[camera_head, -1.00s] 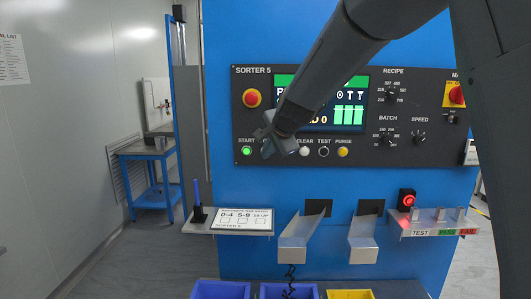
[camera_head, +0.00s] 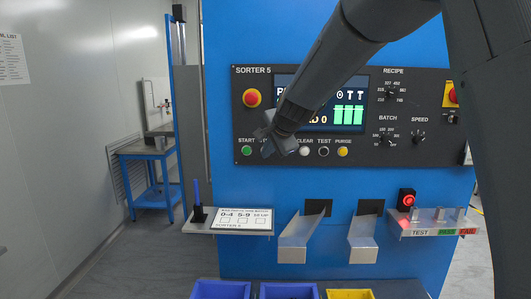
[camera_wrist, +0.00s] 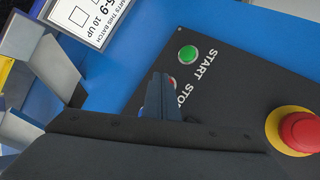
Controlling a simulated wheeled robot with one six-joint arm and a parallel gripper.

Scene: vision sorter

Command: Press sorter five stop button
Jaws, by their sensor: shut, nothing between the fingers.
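The black SORTER 5 panel (camera_head: 360,148) is on the front of a blue machine. The green START button (camera_head: 247,151) looks unlit; it also shows in the wrist view (camera_wrist: 188,53). In the wrist view a small part of the red STOP button (camera_wrist: 172,82) shows beside my fingertips, under the word STOP. In the head view my gripper (camera_head: 266,143) hides this button and most of its label. My gripper is shut and empty, its tips (camera_wrist: 158,90) at the STOP button. I cannot tell whether they touch it.
A red emergency knob (camera_head: 252,98) on a yellow base sits above START; it is close to my gripper in the wrist view (camera_wrist: 299,131). A shelf and chutes project below.

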